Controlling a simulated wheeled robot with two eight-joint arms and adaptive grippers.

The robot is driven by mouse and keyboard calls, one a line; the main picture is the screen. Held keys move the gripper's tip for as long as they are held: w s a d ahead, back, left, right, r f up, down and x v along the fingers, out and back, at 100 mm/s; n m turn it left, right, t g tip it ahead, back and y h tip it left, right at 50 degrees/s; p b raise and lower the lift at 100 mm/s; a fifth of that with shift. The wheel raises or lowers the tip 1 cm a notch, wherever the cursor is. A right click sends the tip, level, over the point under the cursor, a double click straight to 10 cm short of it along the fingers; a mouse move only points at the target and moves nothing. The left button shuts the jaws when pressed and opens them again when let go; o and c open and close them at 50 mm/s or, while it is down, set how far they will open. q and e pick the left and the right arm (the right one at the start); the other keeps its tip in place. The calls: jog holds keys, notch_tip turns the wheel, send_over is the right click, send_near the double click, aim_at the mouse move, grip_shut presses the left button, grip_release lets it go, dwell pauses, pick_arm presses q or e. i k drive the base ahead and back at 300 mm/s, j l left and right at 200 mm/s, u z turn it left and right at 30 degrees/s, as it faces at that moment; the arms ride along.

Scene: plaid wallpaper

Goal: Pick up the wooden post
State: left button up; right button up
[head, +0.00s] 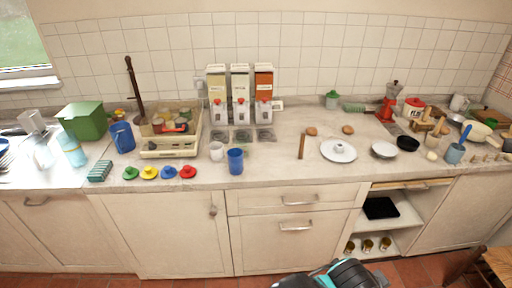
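A short, slim brown wooden post (302,146) is on the counter right of centre, left of a white lidded dish (338,151). I cannot tell if it stands or lies. A taller dark brown post-like piece (133,88) rises at the back left, behind a cream rack. A black and teal part of my own arm shows at the bottom edge, well below the counter top. No gripper fingers can be made out, and neither gripper is seen near either brown piece.
The cream rack (160,152) and a blue cup (235,161) are on the left half of the counter (270,178). Three dispensers (240,96) stand at the back. A white bowl (384,150) is at the right. The counter front near the short post is clear.

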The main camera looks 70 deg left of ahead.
aim_at(302, 139)
jog(key=i+j+u, duration=0.1)
jog(key=u, duration=0.35)
jog(key=i+j+u, duration=0.1)
jog(key=j+u, duration=0.15)
jog(key=u, duration=0.25)
jog(key=i+j+u, duration=0.15)
jog(key=u, duration=0.3)
jog(key=i+u, duration=0.15)
jog(key=u, duration=0.3)
jog(key=i, duration=0.25)
